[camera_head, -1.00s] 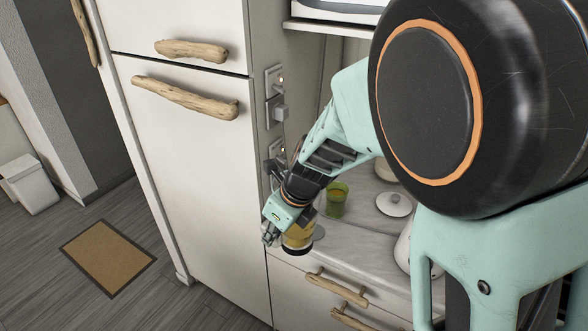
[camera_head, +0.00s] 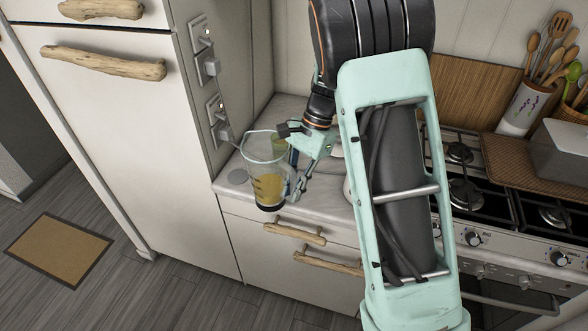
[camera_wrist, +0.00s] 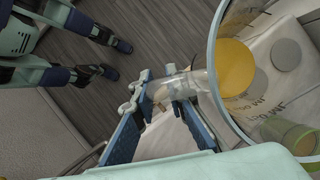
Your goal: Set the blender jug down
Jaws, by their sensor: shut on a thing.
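The blender jug (camera_head: 268,183) is clear, with dark marks on its side and yellow-orange contents low inside. In the head view it is upright at the counter's front edge; I cannot tell whether its base touches the counter (camera_head: 312,193). My gripper (camera_head: 297,187) is at the jug's right side. In the wrist view my gripper (camera_wrist: 166,96) is shut on the jug's clear handle, and the jug (camera_wrist: 216,70) opens toward the camera with the orange contents at its bottom. My fingers hide part of the handle.
A green cup (camera_wrist: 292,138) stands close to the jug on the counter. A flat grey disc (camera_head: 237,177) lies left of the jug. Wall sockets with plugs (camera_head: 212,67) are on the cabinet side. The gas stove (camera_head: 490,190) is right. Drawer handles (camera_head: 295,232) project below the counter.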

